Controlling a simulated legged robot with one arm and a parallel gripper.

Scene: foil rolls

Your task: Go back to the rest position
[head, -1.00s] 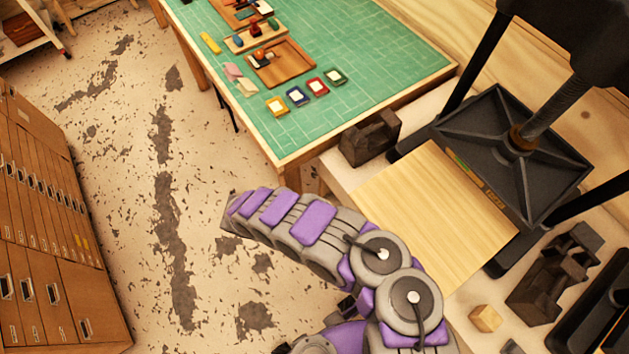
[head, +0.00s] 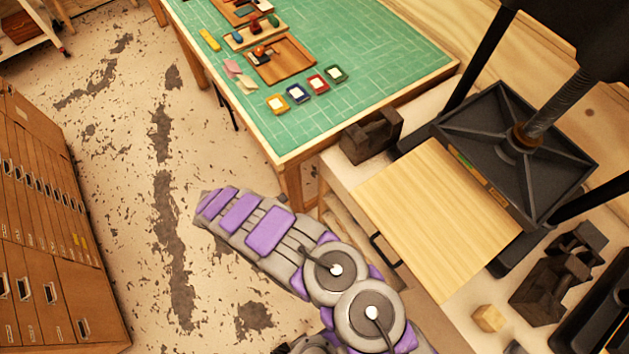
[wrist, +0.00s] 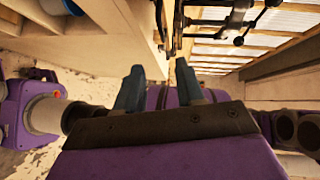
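My gripper (wrist: 158,88) shows in the wrist view, where its two dark fingers stand apart with nothing between them. In the head view my purple and grey arm is at the lower middle, over the bare floor and beside the bench at right. The gripper itself cannot be made out in the head view.
A table with a green mat (head: 385,62) holds small trays and several colored cards. A black press (head: 515,150) and a pale wooden board (head: 440,205) are on the right bench. A wooden drawer cabinet (head: 38,235) stands at left. Open floor (head: 110,150) lies between.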

